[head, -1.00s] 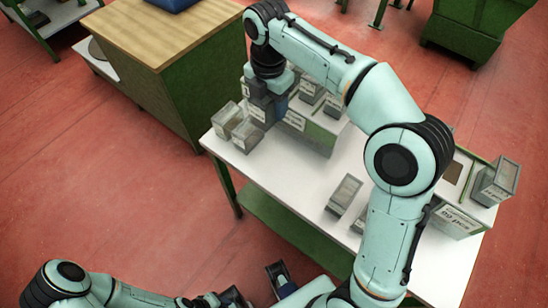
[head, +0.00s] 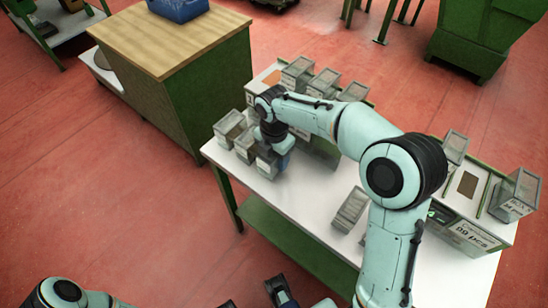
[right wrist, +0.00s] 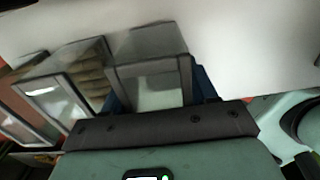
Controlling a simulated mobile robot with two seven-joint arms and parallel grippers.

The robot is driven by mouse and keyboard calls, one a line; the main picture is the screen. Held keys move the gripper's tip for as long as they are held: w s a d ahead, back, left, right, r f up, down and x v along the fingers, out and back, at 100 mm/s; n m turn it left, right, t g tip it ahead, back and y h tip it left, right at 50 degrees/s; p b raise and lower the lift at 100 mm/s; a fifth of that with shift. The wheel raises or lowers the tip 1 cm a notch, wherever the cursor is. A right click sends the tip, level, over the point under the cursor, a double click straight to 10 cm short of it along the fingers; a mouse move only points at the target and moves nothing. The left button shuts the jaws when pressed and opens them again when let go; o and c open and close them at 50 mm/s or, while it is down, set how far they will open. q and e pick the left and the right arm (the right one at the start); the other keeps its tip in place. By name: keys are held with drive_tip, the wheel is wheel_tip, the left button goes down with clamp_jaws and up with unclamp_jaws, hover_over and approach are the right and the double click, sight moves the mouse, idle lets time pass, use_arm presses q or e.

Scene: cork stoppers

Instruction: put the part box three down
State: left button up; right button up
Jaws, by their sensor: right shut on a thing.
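My right gripper (head: 275,148) is low over the left end of the white table (head: 305,195), shut on a grey, clear-fronted box, which I take to be part box three (head: 267,166). This box is upright at the near end of a short row, beside two similar boxes (head: 229,125) (head: 246,145). In the right wrist view the held box (right wrist: 150,82) is between the blue fingers, close to its neighbour (right wrist: 62,95). I cannot tell whether its base touches the table. My left gripper (head: 255,294) is at the bottom edge, its fingers apart and empty, partly cut off.
Several similar boxes (head: 325,82) stand on a raised rack behind my right arm. Another box (head: 350,208) is at mid-table, and one (head: 515,195) is at the right end. A wooden-topped cabinet (head: 165,45) stands close behind left. The table's front left is clear.

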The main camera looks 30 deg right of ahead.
drive_tip(key=shift+f, duration=0.2)
drive_tip(key=shift+f, duration=0.15)
drive_tip(key=o, duration=1.2)
drive_tip(key=shift+c, duration=0.2)
wheel_tip(320, 180, up, 12)
drive_tip(key=p, duration=0.2)
drive_tip(key=shift+r+p, duration=0.25)
drive_tip(key=shift+p, duration=0.05)
